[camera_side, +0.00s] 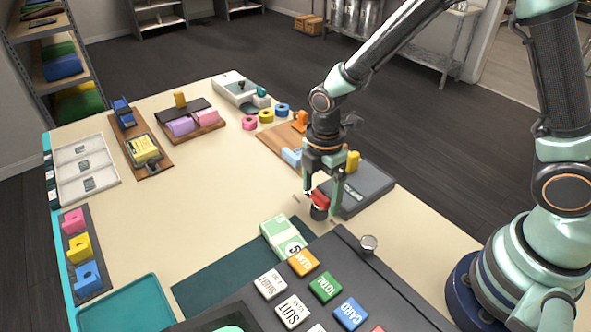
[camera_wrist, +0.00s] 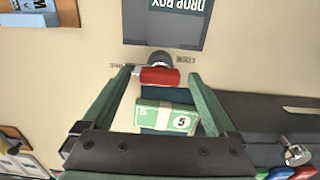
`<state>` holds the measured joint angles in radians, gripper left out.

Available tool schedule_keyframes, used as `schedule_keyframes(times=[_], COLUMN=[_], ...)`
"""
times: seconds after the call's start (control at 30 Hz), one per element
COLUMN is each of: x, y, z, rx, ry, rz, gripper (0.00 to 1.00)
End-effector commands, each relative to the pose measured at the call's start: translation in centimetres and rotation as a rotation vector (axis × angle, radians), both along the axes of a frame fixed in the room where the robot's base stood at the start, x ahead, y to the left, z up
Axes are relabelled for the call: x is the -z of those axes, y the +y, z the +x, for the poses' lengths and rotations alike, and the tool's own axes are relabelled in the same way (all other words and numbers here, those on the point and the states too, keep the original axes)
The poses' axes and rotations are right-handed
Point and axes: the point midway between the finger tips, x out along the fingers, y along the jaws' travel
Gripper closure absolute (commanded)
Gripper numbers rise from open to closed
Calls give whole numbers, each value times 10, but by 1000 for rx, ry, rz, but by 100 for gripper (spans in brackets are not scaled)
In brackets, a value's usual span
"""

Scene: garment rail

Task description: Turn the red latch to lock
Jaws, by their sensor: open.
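The red latch (camera_side: 320,198) sits on a dark round base on the table, in front of the grey drop box (camera_side: 358,190). In the wrist view the red latch (camera_wrist: 160,76) is a short bar lying crosswise, with its dark round pivot behind it. My gripper (camera_side: 322,205) is over the latch, fingers pointing down. In the wrist view my gripper (camera_wrist: 160,78) is open, with one green finger on each side of the red bar. I cannot tell whether either finger touches the bar.
A green banknote stack (camera_side: 284,237) lies near the latch, beside the dark register (camera_side: 330,290) with coloured keys. A silver knob (camera_side: 368,243) stands on the register's edge. A wooden board (camera_side: 280,145) with small items lies behind my gripper. The table's middle left is clear.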

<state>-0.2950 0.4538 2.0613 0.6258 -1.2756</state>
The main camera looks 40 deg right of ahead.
Motion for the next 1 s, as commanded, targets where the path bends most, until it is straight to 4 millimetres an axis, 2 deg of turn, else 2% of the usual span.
schedule_keyframes(times=[0.2, 0.27, 0.3, 0.43, 0.77, 1.0], x=[0, 0, 0, 0, 0, 0], y=[0, 0, 0, 0, 0, 0], z=[0, 0, 0, 0, 0, 0], rx=[0, 0, 0, 0, 42, 184], ry=[0, 0, 0, 0, 0, 0], rz=[0, 0, 0, 0, 0, 0], gripper=[7, 27, 42, 92, 93, 93])
